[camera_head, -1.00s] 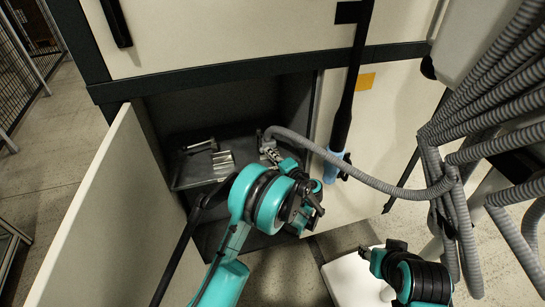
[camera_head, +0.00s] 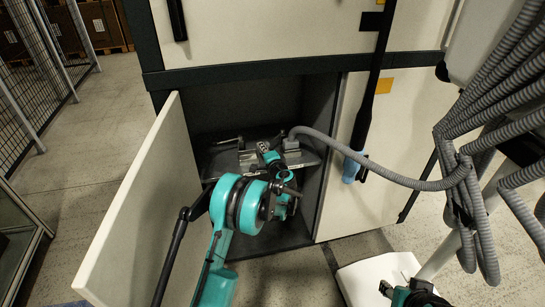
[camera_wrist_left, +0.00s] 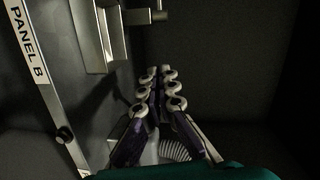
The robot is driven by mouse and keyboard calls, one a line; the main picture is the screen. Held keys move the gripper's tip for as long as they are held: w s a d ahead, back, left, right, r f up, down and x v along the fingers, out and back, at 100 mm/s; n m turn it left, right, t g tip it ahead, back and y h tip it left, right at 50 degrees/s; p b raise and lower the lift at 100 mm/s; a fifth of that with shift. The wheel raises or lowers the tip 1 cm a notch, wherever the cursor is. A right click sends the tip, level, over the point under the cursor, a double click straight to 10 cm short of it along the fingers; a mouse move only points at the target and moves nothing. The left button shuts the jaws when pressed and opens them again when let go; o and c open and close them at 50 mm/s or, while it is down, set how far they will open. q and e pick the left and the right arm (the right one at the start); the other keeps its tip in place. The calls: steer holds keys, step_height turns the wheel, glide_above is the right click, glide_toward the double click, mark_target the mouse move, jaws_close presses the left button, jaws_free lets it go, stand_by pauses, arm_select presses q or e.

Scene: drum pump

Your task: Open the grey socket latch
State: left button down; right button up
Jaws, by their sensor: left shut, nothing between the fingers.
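In the head view my left arm reaches into the open lower compartment of the cabinet. My left gripper (camera_head: 262,150) is over the grey panel (camera_head: 216,165), close to its metal fittings. In the left wrist view my left gripper (camera_wrist_left: 160,72) is shut and empty, its fingers side by side. A grey metal channel (camera_wrist_left: 98,38) and a small rod fitting (camera_wrist_left: 146,15) lie ahead and left of the fingertips, apart from them. I cannot tell which fitting is the grey socket latch. My right gripper (camera_head: 408,292) is partly cut off at the bottom edge.
The open cabinet door (camera_head: 150,205) stands left of my left arm. A grey corrugated hose (camera_head: 390,176) runs from the compartment to the right, beside the gripper. A "PANEL B" label (camera_wrist_left: 28,45) is on the panel. A black bar (camera_head: 369,100) hangs right of the opening.

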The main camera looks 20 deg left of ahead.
arm_select(q)
steer(key=shift+w+a, duration=0.5)
steer(key=shift+a, duration=0.4)
arm_select(e)
steer(key=shift+s+d+f, duration=0.1)
steer(key=shift+s, duration=0.05)
stand_by(0.5)
arm_select(q)
steer(key=shift+s+d, duration=0.1)
steer(key=shift+d, duration=0.05)
steer(key=s+d+r+p, duration=0.2)
steer(key=s+d, duration=0.1)
steer(key=s, duration=0.9)
steer(key=shift+d+p, duration=0.3)
steer(key=shift+d, duration=0.05)
arm_select(e)
steer(key=s+d+r, duration=0.1)
steer(key=d+r, duration=0.1)
steer(key=shift+s+r, duration=0.35)
arm_select(q)
steer(key=shift+s, duration=0.1)
